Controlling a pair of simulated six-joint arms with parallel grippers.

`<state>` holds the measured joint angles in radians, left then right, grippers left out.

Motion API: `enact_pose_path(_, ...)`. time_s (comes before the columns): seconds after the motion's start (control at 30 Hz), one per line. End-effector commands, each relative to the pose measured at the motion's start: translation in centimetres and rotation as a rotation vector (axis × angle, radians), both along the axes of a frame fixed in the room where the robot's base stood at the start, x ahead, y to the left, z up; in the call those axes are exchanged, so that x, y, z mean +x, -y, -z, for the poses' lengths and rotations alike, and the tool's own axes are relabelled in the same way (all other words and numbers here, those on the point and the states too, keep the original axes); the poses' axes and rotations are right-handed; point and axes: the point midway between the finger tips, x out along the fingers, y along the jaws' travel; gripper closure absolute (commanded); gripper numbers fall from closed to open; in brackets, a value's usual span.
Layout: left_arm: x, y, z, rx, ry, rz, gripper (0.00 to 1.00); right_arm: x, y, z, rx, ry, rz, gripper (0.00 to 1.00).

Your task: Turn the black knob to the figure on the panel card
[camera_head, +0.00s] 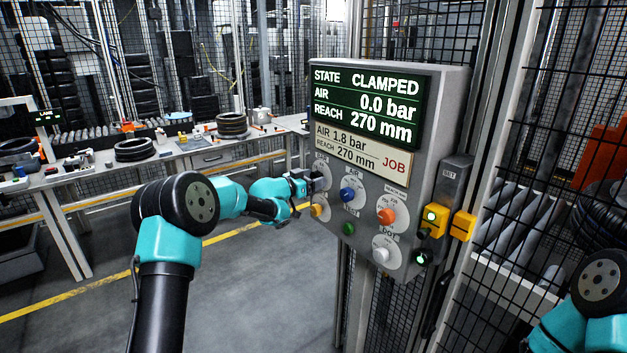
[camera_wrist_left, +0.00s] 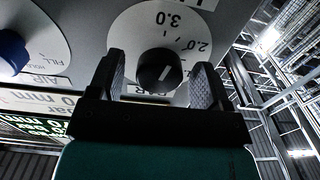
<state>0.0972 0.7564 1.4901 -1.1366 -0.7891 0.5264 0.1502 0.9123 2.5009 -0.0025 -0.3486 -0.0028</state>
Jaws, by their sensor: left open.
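The control panel (camera_head: 452,100) stands right of centre. The panel card (camera_head: 362,152) below reads air 1.8 bar, reach 270 mm, JOB. The black knob (camera_wrist_left: 158,72) sits on a white dial (camera_wrist_left: 130,28), seen upside down in the left wrist view, with 2.0 and 3.0 legible and a pale pointer line. My left gripper (camera_wrist_left: 160,62) is open, one finger on each side of the knob; contact is unclear. In the head view the left gripper (camera_head: 316,182) largely hides the knob. My right gripper is out of view.
A blue knob (camera_head: 347,195) is close beside the gripper. An orange knob (camera_head: 386,216), a white knob (camera_head: 381,254) and a green button (camera_head: 348,229) lie right and below. Mesh fencing stands at the right.

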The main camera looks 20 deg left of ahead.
Motion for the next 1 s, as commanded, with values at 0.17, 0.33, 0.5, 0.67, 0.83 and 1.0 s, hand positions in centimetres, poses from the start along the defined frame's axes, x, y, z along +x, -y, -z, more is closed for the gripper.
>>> enact_pose_path(0.17,0.19,0.15,-0.04,0.000,0.000,0.000,0.28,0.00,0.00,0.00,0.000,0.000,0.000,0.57)
enact_pose_path(0.33,0.17,0.13,-0.03,0.000,0.000,0.000,0.32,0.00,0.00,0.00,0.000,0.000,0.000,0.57)
enact_pose_path(0.5,0.16,0.12,-0.03,0.000,0.000,0.000,0.48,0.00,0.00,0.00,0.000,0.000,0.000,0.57)
enact_pose_path(0.67,0.15,0.12,-0.03,0.000,0.000,0.000,0.64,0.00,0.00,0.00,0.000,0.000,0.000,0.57)
enact_pose_path(0.83,0.14,0.11,-0.02,0.000,0.000,0.000,0.77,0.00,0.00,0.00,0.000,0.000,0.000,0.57)
enact_pose_path(1.0,0.15,0.10,-0.02,0.006,0.004,0.000,0.77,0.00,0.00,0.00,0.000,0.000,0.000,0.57)
